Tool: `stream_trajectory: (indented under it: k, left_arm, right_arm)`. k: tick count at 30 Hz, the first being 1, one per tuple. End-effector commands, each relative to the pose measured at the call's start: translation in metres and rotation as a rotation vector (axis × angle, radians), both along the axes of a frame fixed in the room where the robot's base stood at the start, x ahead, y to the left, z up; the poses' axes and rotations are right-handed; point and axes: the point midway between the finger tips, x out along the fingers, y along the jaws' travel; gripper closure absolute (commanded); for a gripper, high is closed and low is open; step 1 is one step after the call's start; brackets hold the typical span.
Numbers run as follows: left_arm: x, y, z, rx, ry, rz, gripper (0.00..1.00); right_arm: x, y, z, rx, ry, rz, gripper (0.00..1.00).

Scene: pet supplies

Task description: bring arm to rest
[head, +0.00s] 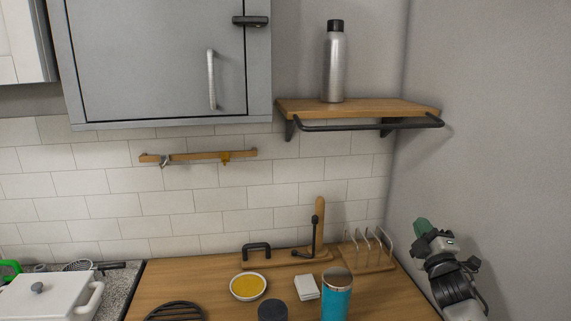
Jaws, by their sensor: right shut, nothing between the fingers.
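My right arm comes in from the lower right. Its gripper (422,227) is at the right side, with green at its tip, in front of the grey right wall and above the right end of the wooden counter (222,271). The gripper is shut and holds nothing. It looks apart from the things on the counter. My left gripper is out of view.
A slotted rack (368,255) is nearest my gripper. A blue cup (337,296), white block (306,287) and yellow-filled bowl (248,286) stand on the counter. A steel bottle (334,66) stands on a wall shelf (357,108). A cabinet (150,60) hangs left.

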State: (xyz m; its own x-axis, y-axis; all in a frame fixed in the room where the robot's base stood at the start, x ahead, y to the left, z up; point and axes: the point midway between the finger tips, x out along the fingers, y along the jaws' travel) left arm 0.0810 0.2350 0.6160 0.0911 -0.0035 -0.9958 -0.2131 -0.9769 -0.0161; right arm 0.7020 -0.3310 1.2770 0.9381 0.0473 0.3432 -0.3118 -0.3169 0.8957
Motion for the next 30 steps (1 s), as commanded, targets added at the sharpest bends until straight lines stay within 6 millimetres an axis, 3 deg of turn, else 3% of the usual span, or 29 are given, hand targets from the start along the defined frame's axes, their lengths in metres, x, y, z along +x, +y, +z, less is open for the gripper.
stream_trajectory:
  k: [3,8,9,14,20,24,26,30]
  left_arm:
    - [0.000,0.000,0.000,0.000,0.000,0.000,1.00]
    - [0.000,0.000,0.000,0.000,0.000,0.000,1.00]
    - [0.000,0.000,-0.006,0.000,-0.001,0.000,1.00]
    - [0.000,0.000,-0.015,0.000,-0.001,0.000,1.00]
    - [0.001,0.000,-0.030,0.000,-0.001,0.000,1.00]
    - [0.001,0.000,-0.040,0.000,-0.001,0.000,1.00]
    - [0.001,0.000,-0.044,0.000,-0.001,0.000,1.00]
    - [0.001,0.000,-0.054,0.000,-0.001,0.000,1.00]
  right_arm:
    - [0.005,-0.011,-0.017,0.414,0.113,0.056,1.00]
    - [0.009,-0.018,-0.041,0.922,0.234,0.101,1.00]
    - [0.006,-0.016,-0.075,0.919,0.276,0.079,1.00]
    - [-0.008,-0.010,-0.167,0.937,0.405,0.014,1.00]
    - [-0.051,0.001,-0.300,0.969,0.601,-0.086,1.00]
    - [-0.098,0.011,-0.396,0.989,0.749,-0.163,1.00]
    - [-0.122,0.015,-0.434,0.995,0.813,-0.197,1.00]
    - [-0.187,0.027,-0.518,1.005,0.960,-0.275,1.00]
